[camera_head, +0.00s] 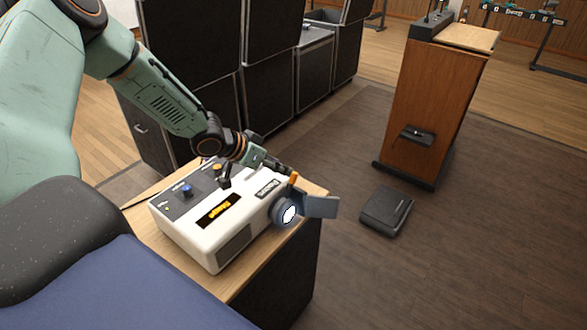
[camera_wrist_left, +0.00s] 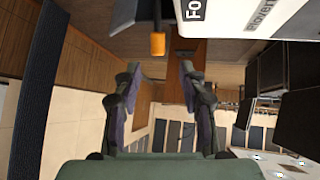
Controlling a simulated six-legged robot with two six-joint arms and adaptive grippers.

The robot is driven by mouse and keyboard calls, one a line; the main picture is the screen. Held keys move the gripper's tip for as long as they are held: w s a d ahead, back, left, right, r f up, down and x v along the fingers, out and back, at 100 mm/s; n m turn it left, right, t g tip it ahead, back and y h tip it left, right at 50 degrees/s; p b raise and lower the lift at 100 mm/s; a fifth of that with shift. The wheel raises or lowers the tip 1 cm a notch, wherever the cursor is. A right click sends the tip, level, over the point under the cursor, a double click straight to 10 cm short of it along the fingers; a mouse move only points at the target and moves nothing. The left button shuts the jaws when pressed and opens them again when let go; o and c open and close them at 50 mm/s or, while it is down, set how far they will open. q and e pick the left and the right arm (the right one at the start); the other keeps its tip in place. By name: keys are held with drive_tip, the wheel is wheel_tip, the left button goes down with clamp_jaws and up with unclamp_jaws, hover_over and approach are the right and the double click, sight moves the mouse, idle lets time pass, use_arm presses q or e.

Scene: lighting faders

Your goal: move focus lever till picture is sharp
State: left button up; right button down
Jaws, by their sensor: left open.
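A white projector (camera_head: 200,240) stands on a wooden-topped table, its round lens (camera_head: 288,213) facing right with a grey flap beside it. An orange-tipped lever (camera_head: 293,178) stands up just above the lens, near a dark label on the casing. My left gripper (camera_head: 280,168) is over the projector's top, close to this lever. In the left wrist view, its two fingers (camera_wrist_left: 160,70) are spread with nothing between them. The orange lever tip (camera_wrist_left: 158,43) shows just beyond the fingertips, roughly centred. The projected picture is not in view. My right gripper is not in view.
The projector's top has a blue knob (camera_head: 187,190) and an orange knob (camera_head: 217,167). The table's bare wood (camera_head: 305,190) is narrow around it. Black cases (camera_head: 265,95) stand behind. A wooden lectern (camera_head: 430,110) and a black floor box (camera_head: 386,211) are to the right.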

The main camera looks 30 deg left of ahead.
sight(296, 173)
use_arm(q)
drive_tip(key=b+x, duration=0.1)
drive_tip(key=x, duration=0.4)
drive_tip(key=shift+w+d+f, duration=0.2)
drive_tip(key=shift+d+f, duration=0.05)
drive_tip(key=shift+d, duration=0.05)
drive_tip(key=shift+w+f+b, duration=0.3)
drive_tip(key=shift+w+f, duration=0.05)
drive_tip(key=shift+f, duration=0.15)
drive_tip(key=shift+w+d, duration=0.3)
drive_tip(key=shift+d, duration=0.1)
drive_tip(key=shift+s+a, duration=0.15)
drive_tip(key=shift+a, duration=0.15)
drive_tip(key=c, duration=0.5)
drive_tip(key=shift+d, duration=0.15)
drive_tip(key=c, duration=0.3)
clamp_jaws()
drive_tip(key=shift+w, duration=0.2)
